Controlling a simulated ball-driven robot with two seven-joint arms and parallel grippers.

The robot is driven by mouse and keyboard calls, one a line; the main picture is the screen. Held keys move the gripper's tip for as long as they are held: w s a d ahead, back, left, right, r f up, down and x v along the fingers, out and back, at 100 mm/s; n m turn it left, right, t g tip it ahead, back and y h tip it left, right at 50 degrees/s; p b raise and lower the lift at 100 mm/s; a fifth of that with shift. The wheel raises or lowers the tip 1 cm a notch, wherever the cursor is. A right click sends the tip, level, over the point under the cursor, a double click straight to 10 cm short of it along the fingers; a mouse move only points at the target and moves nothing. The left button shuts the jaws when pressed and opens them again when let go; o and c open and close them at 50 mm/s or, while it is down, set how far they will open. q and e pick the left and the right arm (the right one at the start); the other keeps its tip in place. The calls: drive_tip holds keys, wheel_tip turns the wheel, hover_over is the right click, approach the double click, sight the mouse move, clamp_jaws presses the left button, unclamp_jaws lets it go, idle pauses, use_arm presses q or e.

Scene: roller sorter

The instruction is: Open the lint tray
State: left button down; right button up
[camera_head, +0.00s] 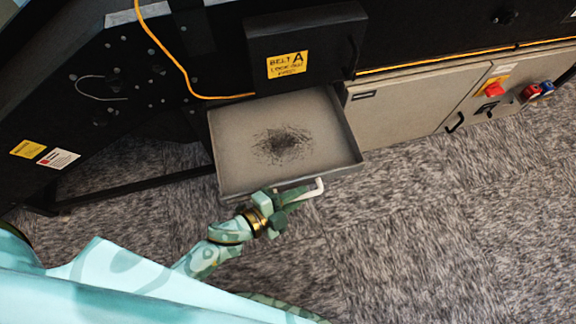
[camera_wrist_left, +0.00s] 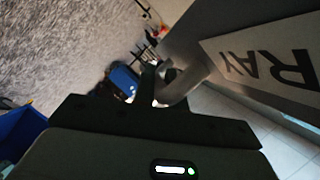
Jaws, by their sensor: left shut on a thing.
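The lint tray (camera_head: 230,125) is pulled out from the black machine, below the panel marked "BELT A". A dark patch of lint (camera_head: 283,143) lies on its floor. A pale handle (camera_head: 312,190) sticks out from its front. My left gripper (camera_head: 292,197) is at the front of the tray, shut on the handle. In the left wrist view the handle (camera_wrist_left: 182,84) shows between the fingers, beside the tray's front with large letters reading "RAY" (camera_wrist_left: 270,65). My right gripper is in neither view.
The black machine panel (camera_head: 305,45) stands above the tray. A beige cabinet (camera_head: 405,115) with a red switch (camera_head: 494,89) is to the right. A yellow cable (camera_head: 165,50) runs down the machine. Grey carpet (camera_head: 450,230) in front is clear.

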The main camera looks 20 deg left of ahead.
use_arm(q)
drive_tip(key=s+d, duration=0.2)
drive_tip(key=s, duration=0.1)
drive_tip(key=s+d, duration=0.1)
drive_tip(key=s, duration=0.1)
drive_tip(key=shift+d, duration=0.15)
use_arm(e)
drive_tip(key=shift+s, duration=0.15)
use_arm(q)
drive_tip(key=c, duration=1.7)
unclamp_jaws()
drive_tip(key=f+v, duration=0.1)
drive_tip(key=v, duration=0.3)
drive_tip(key=f+v, duration=0.1)
drive_tip(key=v, duration=0.3)
drive_tip(key=f+p+v, duration=0.1)
drive_tip(key=v, duration=0.4)
drive_tip(key=shift+s+a, duration=0.2)
drive_tip(key=shift+a, duration=0.1)
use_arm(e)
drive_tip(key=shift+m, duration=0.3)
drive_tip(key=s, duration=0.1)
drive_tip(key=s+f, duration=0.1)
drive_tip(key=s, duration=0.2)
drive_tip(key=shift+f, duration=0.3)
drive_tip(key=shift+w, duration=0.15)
